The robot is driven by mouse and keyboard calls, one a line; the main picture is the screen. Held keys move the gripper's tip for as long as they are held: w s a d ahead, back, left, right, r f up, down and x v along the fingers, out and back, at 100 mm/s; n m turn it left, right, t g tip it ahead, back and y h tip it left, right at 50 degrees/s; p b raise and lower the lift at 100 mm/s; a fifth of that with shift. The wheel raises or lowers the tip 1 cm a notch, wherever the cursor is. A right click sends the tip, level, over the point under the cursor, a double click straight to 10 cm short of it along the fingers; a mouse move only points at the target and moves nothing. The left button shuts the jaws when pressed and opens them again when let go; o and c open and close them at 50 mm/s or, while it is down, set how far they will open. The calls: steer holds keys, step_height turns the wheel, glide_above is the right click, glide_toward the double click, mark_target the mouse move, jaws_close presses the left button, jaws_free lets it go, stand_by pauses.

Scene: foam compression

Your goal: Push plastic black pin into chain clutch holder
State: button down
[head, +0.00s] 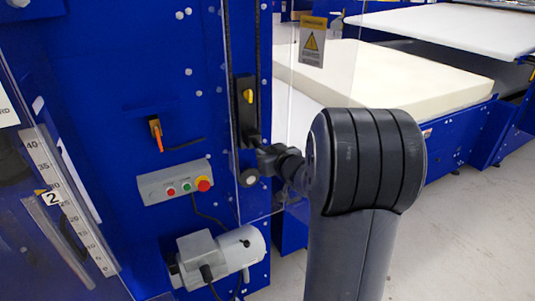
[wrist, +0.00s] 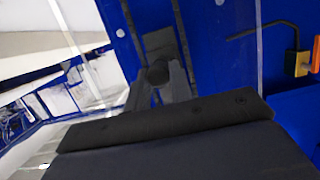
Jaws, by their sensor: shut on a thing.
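My gripper (head: 262,152) is at the blue machine panel, at the lower end of a black vertical holder plate (head: 245,100) with a yellow knob. In the wrist view its two grey fingers are shut on a dark round-ended part, which looks like the black plastic pin (wrist: 158,73). Behind the pin, the black holder (wrist: 158,42) sits between two dark vertical strips on the blue panel. The pin's far end is hidden, so I cannot tell how deep it sits in the holder.
A clear guard panel (head: 285,130) stands beside my gripper. A grey button box (head: 175,182) with a red stop knob and a motor (head: 222,254) are on the left. An orange-handled switch (head: 156,134) is above. A foam block (head: 410,80) lies behind my arm.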

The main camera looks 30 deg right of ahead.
steer(key=shift+w, duration=0.3)
steer(key=c, duration=1.2)
jaws_free()
steer(key=shift+o, duration=0.2)
steer(key=shift+s, duration=0.2)
steer(key=shift+f+p+v, duration=0.15)
steer(key=shift+f+v, duration=0.05)
steer(key=shift+v, duration=0.7)
steer(key=shift+f+p+v, duration=0.15)
steer(key=shift+f+v, duration=0.1)
steer(key=shift+v, duration=0.7)
steer(key=shift+f+p+v, duration=0.15)
steer(key=shift+f+v, duration=0.05)
steer(key=shift+v, duration=0.7)
steer(key=shift+s, duration=0.2)
steer(key=v, duration=1)
steer(key=shift+s+p, duration=0.3)
steer(key=shift+s, duration=0.1)
steer(key=shift+r, duration=0.1)
